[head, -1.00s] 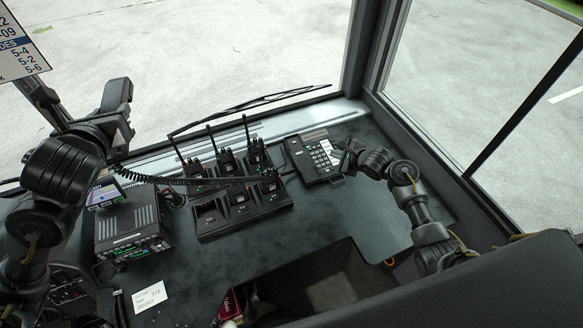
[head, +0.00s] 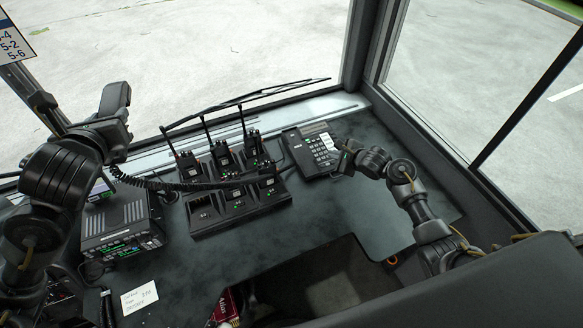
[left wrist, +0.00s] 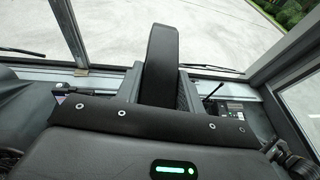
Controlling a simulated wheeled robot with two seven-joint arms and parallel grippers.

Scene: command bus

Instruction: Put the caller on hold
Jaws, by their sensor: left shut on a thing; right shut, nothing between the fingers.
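The black desk phone (head: 313,150) sits on the dark dash at the back, right of the radio rack. It has a keypad, a small display strip and pale keys along its right side. My left gripper (head: 116,133) is shut on the black phone handset (head: 115,99), held upright at the far left, away from the phone. The handset fills the middle of the left wrist view (left wrist: 160,65). A coiled cord (head: 150,182) runs from it towards the phone. My right gripper (head: 343,160) is shut and empty at the phone's right edge, by the pale keys. I cannot tell if it touches.
A charging rack (head: 240,215) with several handheld radios, antennas up, stands left of the phone. A radio unit (head: 118,228) stands further left, with a paper note (head: 140,297) in front. The dash right of the phone is clear up to the window frame.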

